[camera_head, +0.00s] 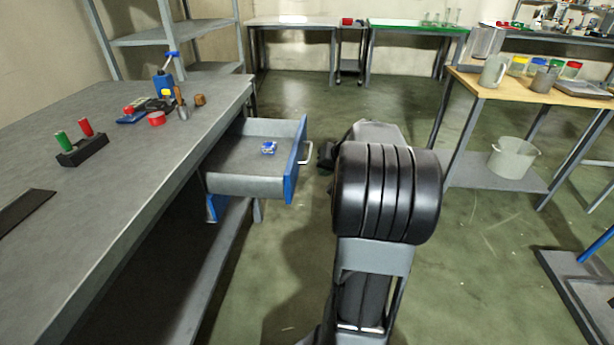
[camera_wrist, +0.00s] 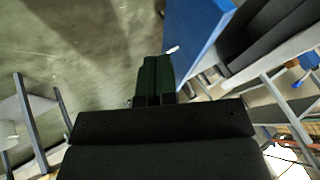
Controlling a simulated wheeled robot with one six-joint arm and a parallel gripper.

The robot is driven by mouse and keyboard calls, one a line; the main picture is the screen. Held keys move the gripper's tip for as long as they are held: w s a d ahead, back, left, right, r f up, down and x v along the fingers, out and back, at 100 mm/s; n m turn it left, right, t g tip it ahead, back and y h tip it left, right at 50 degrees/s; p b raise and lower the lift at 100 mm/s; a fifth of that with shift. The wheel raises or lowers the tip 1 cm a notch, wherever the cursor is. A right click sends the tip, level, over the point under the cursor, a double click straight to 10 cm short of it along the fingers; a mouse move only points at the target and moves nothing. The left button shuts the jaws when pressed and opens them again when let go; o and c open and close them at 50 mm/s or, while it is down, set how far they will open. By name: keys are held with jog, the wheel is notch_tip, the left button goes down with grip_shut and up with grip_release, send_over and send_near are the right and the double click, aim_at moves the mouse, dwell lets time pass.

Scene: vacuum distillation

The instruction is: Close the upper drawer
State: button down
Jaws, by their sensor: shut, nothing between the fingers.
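The upper drawer (camera_head: 245,185) is pulled out from under the grey workbench. It has a grey box, a blue front (camera_head: 297,162) and a pale handle (camera_head: 308,142). The blue front also shows in the wrist view (camera_wrist: 198,30), with a small pale piece, perhaps the handle (camera_wrist: 172,49), at its edge. My gripper (camera_wrist: 154,60) is shut and empty, its dark fingers beside the blue front. In the head view its dark end (camera_head: 326,156) shows just right of the handle, mostly hidden by my arm. I cannot tell whether it touches the handle.
A small blue-and-white item (camera_head: 269,148) lies in the drawer. The workbench (camera_head: 110,185) holds a black block with red and green pieces (camera_head: 82,148) and several tools. A wooden-topped table (camera_head: 500,92) with a bucket (camera_head: 512,157) below stands right. Floor behind is clear.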

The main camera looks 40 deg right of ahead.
aim_at(293, 184)
jog(key=shift+w+a+f+b, duration=0.35)
jog(key=shift+w+a+f, duration=0.2)
jog(key=shift+w+f, duration=0.8)
jog(key=shift+w+a+f+b, duration=0.4)
jog(key=shift+w+a+f, duration=0.2)
jog(key=shift+w+f, duration=0.7)
jog(key=shift+w+a+f+b, duration=0.35)
jog(key=shift+w+a+f, duration=0.2)
jog(key=shift+w+f, duration=0.75)
jog(key=shift+w+r, duration=0.2)
